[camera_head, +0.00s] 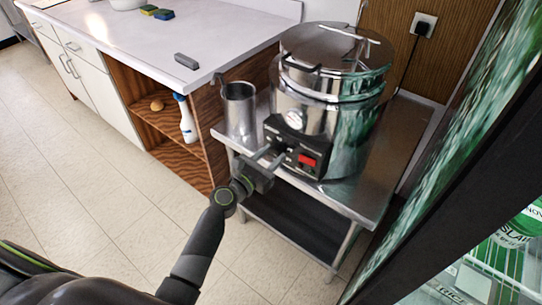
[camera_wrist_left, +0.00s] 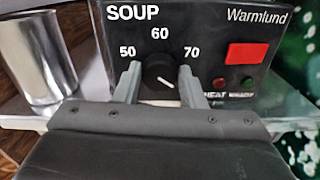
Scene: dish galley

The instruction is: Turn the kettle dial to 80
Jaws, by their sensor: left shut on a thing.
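The kettle (camera_head: 335,105) is a large shiny metal pot with a lid on a steel side table. Its black control panel (camera_head: 297,147) faces me and reads SOUP and Warmlund in the left wrist view. The black dial (camera_wrist_left: 158,73) has a white mark pointing to the lower right. The numbers 50, 60 and 70 show around it; no 80 is visible. My left gripper (camera_head: 276,157) is at the panel, its two grey fingers (camera_wrist_left: 158,82) shut on the dial from both sides. The dial's lower part is hidden by the gripper. My right gripper is out of view.
A metal cup (camera_head: 239,110) stands left of the kettle on the steel table (camera_head: 372,198). The panel has a red display (camera_wrist_left: 247,56) and two small lights. A white counter (camera_head: 160,40) is at left, a glass-door cabinet (camera_head: 500,245) at right.

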